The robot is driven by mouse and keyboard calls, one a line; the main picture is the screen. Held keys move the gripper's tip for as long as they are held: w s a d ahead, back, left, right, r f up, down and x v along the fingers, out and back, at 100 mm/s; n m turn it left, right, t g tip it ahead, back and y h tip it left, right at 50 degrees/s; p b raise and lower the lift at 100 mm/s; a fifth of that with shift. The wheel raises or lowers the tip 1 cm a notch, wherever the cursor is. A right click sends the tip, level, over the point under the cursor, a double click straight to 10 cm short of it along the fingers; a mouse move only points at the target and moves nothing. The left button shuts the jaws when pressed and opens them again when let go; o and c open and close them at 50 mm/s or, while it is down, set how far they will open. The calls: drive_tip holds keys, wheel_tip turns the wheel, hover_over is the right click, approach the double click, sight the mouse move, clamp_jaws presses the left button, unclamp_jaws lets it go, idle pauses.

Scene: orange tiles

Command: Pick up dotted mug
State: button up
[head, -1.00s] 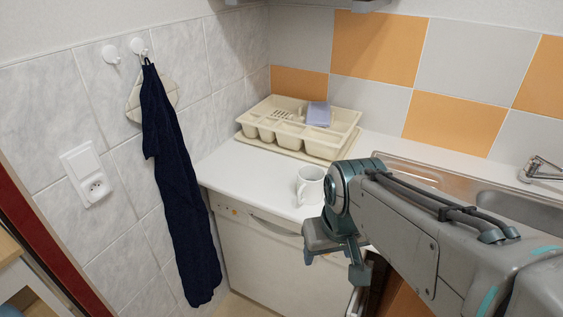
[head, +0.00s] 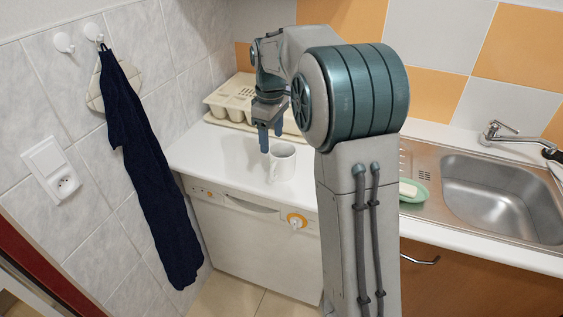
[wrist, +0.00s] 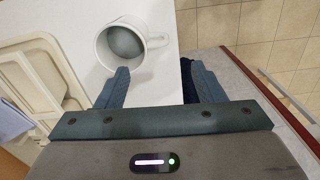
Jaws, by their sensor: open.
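A white mug (head: 284,164) stands upright on the white counter near its front edge; no dots can be made out on it. My gripper (head: 268,141) points down just above and beside the mug, its fingers apart and empty. In the wrist view the mug (wrist: 104,50) is seen from above, its handle toward the right.
A cream cutlery tray (head: 222,102) stands behind on the counter (head: 205,148). A sink (head: 495,195) with a green soap dish (head: 415,192) is at the right. A dark towel (head: 150,160) hangs at the left. The counter left of the mug is clear.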

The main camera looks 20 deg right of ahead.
sight(273, 158)
wheel_tip(273, 158, down, 8)
drive_tip(key=shift+d+f+p, duration=0.2)
drive_tip(key=shift+f+p, duration=0.55)
drive_tip(key=shift+f, duration=1.95)
drive_tip(key=c, duration=1.2)
drive_tip(key=shift+w+r, duration=0.1)
clamp_jaws()
